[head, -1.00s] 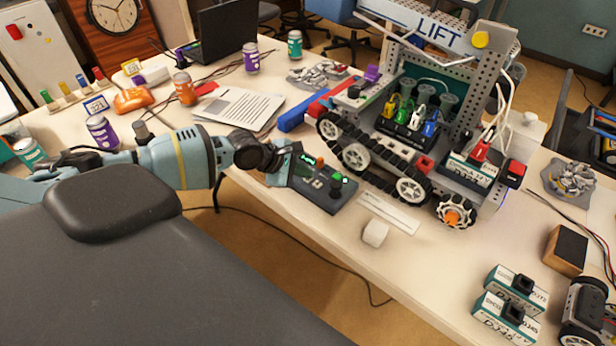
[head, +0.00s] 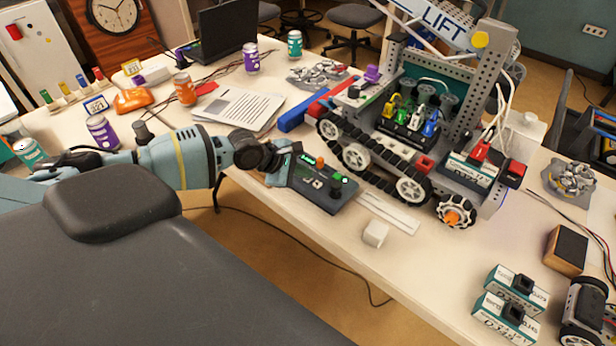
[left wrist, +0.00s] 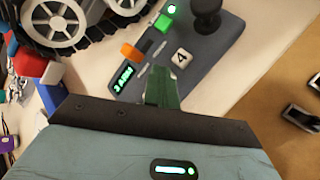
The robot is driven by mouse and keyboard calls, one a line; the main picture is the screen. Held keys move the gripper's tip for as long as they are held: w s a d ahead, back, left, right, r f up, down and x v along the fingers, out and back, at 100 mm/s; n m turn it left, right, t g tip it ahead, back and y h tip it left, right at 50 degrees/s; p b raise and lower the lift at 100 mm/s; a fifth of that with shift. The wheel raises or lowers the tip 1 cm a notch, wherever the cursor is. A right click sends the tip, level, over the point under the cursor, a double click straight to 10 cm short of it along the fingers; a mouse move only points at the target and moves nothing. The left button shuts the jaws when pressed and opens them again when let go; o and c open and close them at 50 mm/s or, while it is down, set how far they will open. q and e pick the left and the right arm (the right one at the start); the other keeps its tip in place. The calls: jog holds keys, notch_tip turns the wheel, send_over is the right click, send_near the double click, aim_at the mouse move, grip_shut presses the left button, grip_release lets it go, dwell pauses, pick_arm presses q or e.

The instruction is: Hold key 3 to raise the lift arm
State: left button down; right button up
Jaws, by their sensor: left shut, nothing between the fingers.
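The dark grey control box (head: 322,190) lies on the table's near edge, with orange and green buttons and a black joystick (left wrist: 207,14). My left gripper (head: 292,168) is shut and empty, its fingertips at the box's left part. In the left wrist view its green fingertips (left wrist: 162,78) point down onto the box between the lit "3 ARM" display (left wrist: 123,78) and the white key 4 (left wrist: 181,58). Key 3 is not visible; the fingertips may cover it. The lift arm, with its LIFT sign (head: 443,22), is tilted on the robot's grey tower. My right gripper is out of view.
The tracked robot (head: 412,184) stands right behind the box. A white block (head: 375,233) lies to the box's right. Papers (head: 238,111), cans and a laptop (head: 223,35) occupy the back left. Battery packs (head: 505,314) lie at the front right.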

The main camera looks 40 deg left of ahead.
pick_arm(q)
jog(key=shift+f, duration=0.1)
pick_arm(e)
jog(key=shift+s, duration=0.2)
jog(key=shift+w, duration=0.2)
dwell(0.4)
pick_arm(q)
jog(key=shift+r+p, duration=0.55)
jog(key=shift+r, duration=0.4)
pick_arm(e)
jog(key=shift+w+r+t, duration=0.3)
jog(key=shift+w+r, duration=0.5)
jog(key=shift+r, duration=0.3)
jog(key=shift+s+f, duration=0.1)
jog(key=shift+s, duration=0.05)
pick_arm(q)
jog(key=shift+r, duration=0.1)
